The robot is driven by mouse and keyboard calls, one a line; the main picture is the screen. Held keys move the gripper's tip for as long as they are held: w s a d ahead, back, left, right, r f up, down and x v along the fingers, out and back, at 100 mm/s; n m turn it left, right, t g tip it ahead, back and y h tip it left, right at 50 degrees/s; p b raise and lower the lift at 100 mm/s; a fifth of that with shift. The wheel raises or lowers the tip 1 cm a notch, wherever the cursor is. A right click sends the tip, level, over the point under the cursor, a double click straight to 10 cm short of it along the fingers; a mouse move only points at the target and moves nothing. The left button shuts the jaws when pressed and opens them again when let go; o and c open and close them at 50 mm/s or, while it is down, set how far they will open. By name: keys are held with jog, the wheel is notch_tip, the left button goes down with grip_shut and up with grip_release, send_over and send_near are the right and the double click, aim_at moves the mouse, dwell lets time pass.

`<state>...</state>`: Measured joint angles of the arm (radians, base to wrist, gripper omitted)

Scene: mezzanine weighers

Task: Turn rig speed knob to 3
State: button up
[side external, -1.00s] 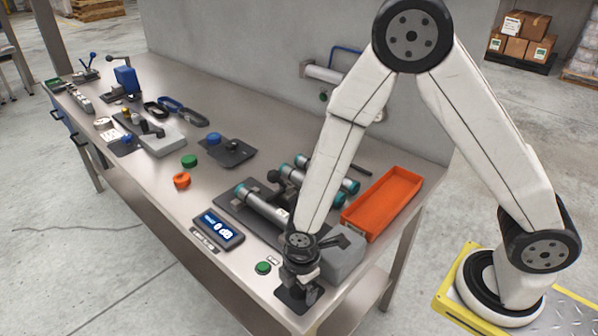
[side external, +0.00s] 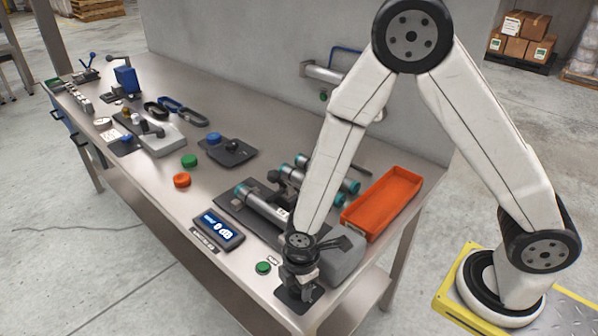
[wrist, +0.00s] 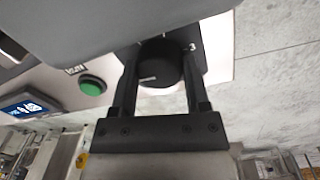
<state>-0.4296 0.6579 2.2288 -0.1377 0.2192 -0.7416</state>
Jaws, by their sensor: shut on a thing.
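The rig speed knob (wrist: 160,66) is a round black knob with a pale mark, seen in the wrist view on a dark plate. My gripper (wrist: 160,72) is shut on it, with one finger on each side. In the side view my gripper (side external: 299,277) is at the near end of the bench and hides most of the knob; only its dark base plate (side external: 289,298) shows clearly. A small display (side external: 218,231) with blue-lit digits stands to the left; its reading is too small to tell. It also shows in the wrist view (wrist: 28,107).
A green button (side external: 263,268) is close left of my gripper. A grey housing (side external: 347,262) stands close on the right, with an orange tray (side external: 383,201) behind it. Teal-ended cylinders (side external: 262,207) lie behind the display. The bench edge is very near.

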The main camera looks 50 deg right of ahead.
jog(key=m, duration=1)
jog(key=shift+m, duration=0.3)
jog(key=m, duration=0.4)
jog(key=shift+w+m+g, duration=0.1)
jog(key=shift+m+g, duration=0.2)
jog(key=m, duration=1.2)
jog(key=shift+m+g, duration=0.3)
jog(key=m, duration=0.3)
jog(key=shift+m, duration=2.2)
